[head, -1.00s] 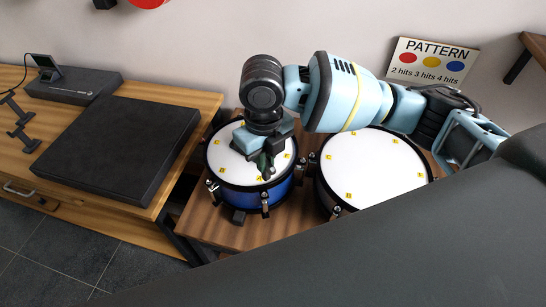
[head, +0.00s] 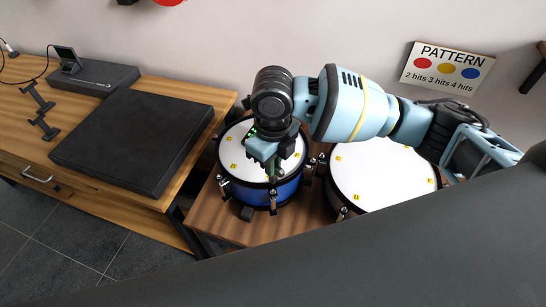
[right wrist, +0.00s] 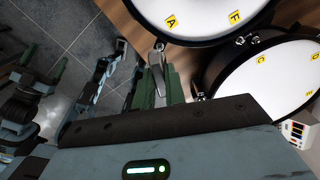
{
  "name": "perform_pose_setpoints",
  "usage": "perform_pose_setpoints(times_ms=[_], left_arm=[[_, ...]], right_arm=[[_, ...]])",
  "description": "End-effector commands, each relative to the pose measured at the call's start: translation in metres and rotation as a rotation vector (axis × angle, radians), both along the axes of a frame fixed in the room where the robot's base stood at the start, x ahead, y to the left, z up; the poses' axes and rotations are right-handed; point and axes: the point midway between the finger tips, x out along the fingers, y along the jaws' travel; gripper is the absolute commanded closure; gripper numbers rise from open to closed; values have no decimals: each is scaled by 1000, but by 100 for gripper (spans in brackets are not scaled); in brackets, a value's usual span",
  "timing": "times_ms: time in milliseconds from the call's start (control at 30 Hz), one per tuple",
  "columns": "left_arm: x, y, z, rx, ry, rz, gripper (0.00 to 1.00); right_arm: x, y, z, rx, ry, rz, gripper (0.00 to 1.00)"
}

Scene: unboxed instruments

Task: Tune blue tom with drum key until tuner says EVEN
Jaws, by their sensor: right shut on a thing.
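The blue tom (head: 274,193) stands on the wooden table, its white head marked with yellow letter tags; in the right wrist view its head (right wrist: 200,12) shows tags A and F. My right gripper (head: 273,170) is over the tom's front edge and hides part of the head. In the right wrist view its green fingers (right wrist: 160,82) are shut on a small silver drum key (right wrist: 157,72), close to the rim; whether the key sits on a lug cannot be told. My left gripper (right wrist: 42,65) seems to show at the left of that view, its jaws unclear.
A second white-headed drum (head: 378,175) stands right beside the tom. A black pad (head: 130,140) and a black box with a small screen device (head: 68,56) lie on the left desk. A small white device with a coloured panel (right wrist: 298,132) shows at the right wrist view's edge.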

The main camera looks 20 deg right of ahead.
Motion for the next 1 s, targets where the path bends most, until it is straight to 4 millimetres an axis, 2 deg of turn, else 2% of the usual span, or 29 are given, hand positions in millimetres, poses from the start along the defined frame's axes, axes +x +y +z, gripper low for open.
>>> perform_pose_setpoints(times_ms=[400,1000], left_arm=[[0,0,0,0,0,0,19],[0,0,0,-1,0,-1,19]], right_arm=[[0,0,-31,0,1,0,100],[0,0,-32,0,0,0,100]])
